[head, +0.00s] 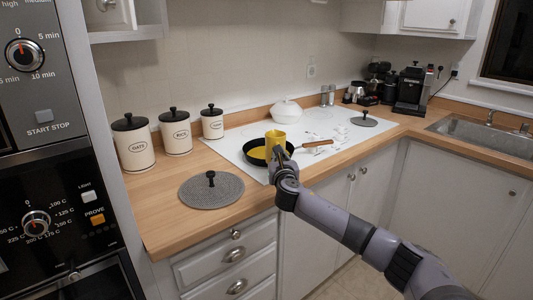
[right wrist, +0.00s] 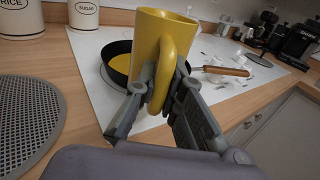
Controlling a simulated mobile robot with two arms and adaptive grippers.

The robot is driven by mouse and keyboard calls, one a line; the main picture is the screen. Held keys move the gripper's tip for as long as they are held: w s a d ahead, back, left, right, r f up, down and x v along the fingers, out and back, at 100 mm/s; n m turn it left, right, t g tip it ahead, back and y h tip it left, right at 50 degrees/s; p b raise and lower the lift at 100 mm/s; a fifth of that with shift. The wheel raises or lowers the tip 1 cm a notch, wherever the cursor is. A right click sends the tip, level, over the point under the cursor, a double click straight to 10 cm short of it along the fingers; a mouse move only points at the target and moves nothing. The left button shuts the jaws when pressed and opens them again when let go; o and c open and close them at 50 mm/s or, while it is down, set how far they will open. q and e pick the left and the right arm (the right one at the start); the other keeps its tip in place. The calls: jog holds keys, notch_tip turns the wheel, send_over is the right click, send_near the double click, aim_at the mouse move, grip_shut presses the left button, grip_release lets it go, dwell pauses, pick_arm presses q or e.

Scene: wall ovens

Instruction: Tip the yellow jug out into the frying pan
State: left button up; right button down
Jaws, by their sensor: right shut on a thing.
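The yellow jug (head: 274,138) is held by its handle in my right gripper (head: 283,157). In the right wrist view the jug (right wrist: 160,38) looks close to upright, and the gripper (right wrist: 162,88) is shut on its handle. The black frying pan (head: 247,147) stands on the white hob, with its wooden handle (head: 317,143) pointing right. The jug is at the pan's right side and hides part of it. Yellow shows inside the pan (right wrist: 118,66); I cannot tell whether it is contents. The jug's inside is hidden. My left gripper is out of view.
The white hob (head: 232,140) has small white pieces (head: 338,133) scattered right of the pan. A round grey mesh lid (head: 205,190) lies front left. Several cream canisters (head: 135,147) line the wall. A white dish (head: 286,112) stands behind; a coffee machine (head: 412,90) is farther right.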

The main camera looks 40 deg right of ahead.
aim_at(279, 140)
jog(key=shift+f+b, duration=0.1)
jog(key=shift+b, duration=0.2)
jog(key=shift+r, duration=0.2)
notch_tip(279, 140, up, 6)
jog(key=p, duration=0.7)
jog(key=shift+s, duration=0.1)
jog(key=shift+f, duration=0.1)
jog(key=shift+f, duration=0.15)
